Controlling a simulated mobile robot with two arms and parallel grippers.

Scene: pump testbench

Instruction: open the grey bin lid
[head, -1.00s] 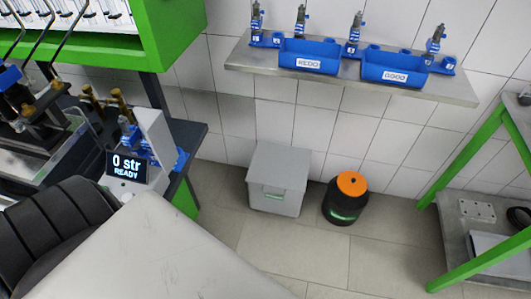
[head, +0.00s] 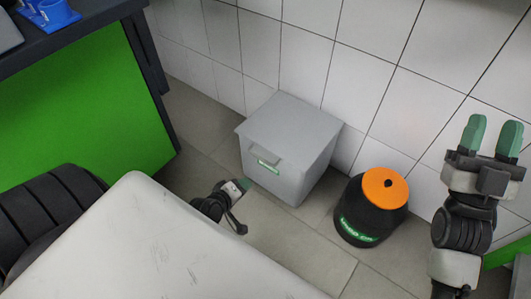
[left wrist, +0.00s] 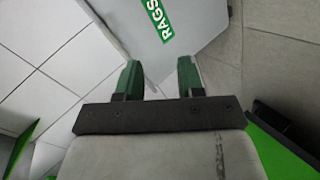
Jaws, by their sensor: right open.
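The grey bin (head: 285,165) stands on the floor against the tiled wall in the head view. Its flat grey lid (head: 290,120) is shut, with a handle tab (head: 264,153) at the front and a green label below it. My left gripper (head: 243,185) is low in front of the bin, below and left of the handle. In the left wrist view its two green fingers (left wrist: 160,75) are apart with nothing between them, and the bin's green RAGS label (left wrist: 160,18) shows ahead. My right gripper (head: 491,137) is raised at the right, open and empty.
A black bin with an orange lid (head: 384,187) stands on the floor right of the grey bin. A green-sided bench (head: 80,140) is at the left. Bare tiled floor (head: 280,240) lies in front of both bins.

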